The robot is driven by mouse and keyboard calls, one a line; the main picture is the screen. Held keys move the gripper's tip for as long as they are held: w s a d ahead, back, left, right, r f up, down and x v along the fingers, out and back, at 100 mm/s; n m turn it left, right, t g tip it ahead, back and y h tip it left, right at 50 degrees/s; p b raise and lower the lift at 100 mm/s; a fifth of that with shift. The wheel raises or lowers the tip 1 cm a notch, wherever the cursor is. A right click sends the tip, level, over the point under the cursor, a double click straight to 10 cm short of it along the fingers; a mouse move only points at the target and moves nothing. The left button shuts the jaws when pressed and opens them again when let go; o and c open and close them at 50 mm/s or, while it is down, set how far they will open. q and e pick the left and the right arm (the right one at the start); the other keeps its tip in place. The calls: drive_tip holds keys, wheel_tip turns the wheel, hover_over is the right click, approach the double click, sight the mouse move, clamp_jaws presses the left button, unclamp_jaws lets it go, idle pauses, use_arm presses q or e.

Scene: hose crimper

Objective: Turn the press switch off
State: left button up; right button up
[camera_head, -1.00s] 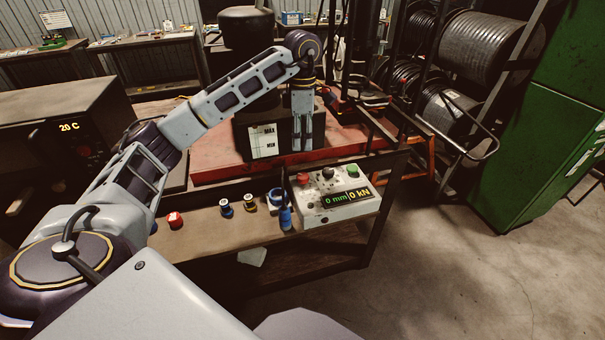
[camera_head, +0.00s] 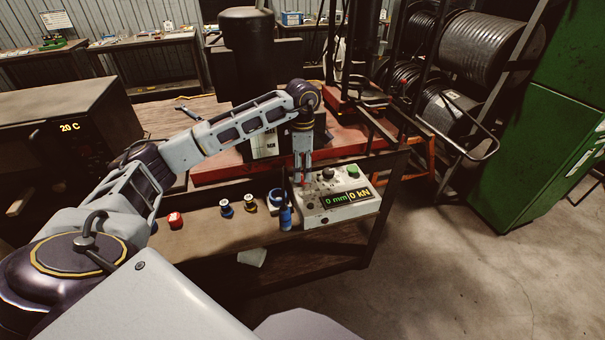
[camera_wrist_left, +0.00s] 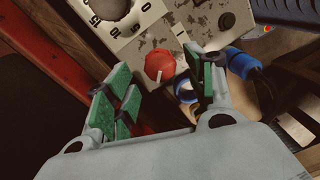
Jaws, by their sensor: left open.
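The press control box (camera_head: 338,205) stands at the right end of the bench, with a green button (camera_head: 352,171), a black knob (camera_head: 328,173) and a display reading 0 mm and 0 kN. In the left wrist view the red switch (camera_wrist_left: 160,65) shows on the box (camera_wrist_left: 145,45), beside a white lever-like mark.
A blue-handled tool (camera_head: 285,217) and several small blue, yellow and red fittings lie left of the box. The black press (camera_head: 248,50) and red bench frame stand behind. A green cabinet (camera_head: 545,150) is at the right. Floor right of the bench is clear.

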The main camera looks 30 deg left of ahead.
use_arm(q)
drive_tip(key=shift+f, duration=1.2)
use_arm(e)
drive_tip(key=shift+a, duration=0.4)
